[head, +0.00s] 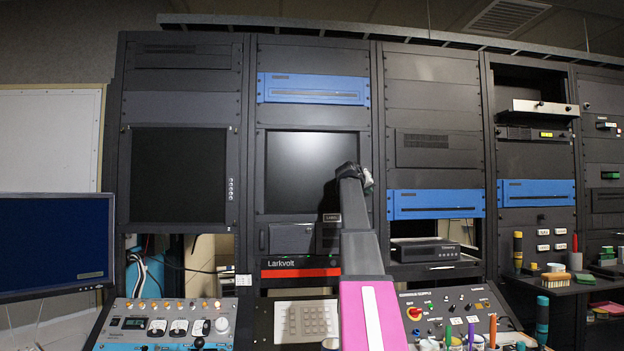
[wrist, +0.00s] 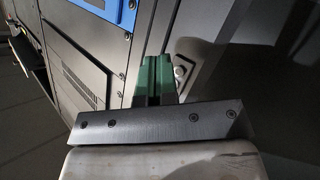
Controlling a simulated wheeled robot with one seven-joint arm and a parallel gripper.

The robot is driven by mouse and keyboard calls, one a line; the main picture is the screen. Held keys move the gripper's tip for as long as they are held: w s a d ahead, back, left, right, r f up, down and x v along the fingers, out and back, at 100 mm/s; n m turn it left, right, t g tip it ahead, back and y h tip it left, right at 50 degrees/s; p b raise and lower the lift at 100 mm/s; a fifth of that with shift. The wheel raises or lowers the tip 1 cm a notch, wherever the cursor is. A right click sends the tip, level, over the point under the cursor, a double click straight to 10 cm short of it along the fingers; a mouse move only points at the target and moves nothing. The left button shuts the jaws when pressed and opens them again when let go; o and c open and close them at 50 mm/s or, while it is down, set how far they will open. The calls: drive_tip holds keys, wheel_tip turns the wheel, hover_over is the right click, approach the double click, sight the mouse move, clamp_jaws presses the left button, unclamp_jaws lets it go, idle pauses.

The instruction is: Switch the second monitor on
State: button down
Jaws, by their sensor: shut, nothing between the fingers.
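Two dark screens are set in the racks in the head view. The left rack screen (head: 178,175) is black, with a column of small buttons (head: 231,188) on its right edge. The second rack screen (head: 300,165) is dark grey with a pale glare near its top; I cannot tell whether it is lit. My arm covers its lower right edge, so any buttons there are hidden. My gripper (head: 368,179) is at that right edge, mostly hidden behind my wrist. In the wrist view its green fingers (wrist: 153,78) are together and empty, close to dark rack panels; contact is unclear.
A desktop monitor (head: 55,240) with a dark blue screen stands at far left. Blue rack units (head: 313,89) sit above and beside the second screen. A red Larkvolt panel (head: 300,272), a keypad (head: 306,320) and a control console (head: 460,305) lie below.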

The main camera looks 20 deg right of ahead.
drive_tip(key=shift+w, duration=0.1)
idle(0.5)
drive_tip(key=shift+w+d, duration=0.1)
drive_tip(key=shift+w, duration=0.25)
drive_tip(key=shift+w, duration=0.2)
idle(0.5)
drive_tip(key=shift+s, duration=0.65)
drive_tip(key=shift+s, duration=0.15)
drive_tip(key=s, duration=0.1)
drive_tip(key=s+a, duration=0.1)
drive_tip(key=s, duration=0.3)
drive_tip(key=shift+s+a, duration=0.25)
drive_tip(key=shift+a, duration=0.1)
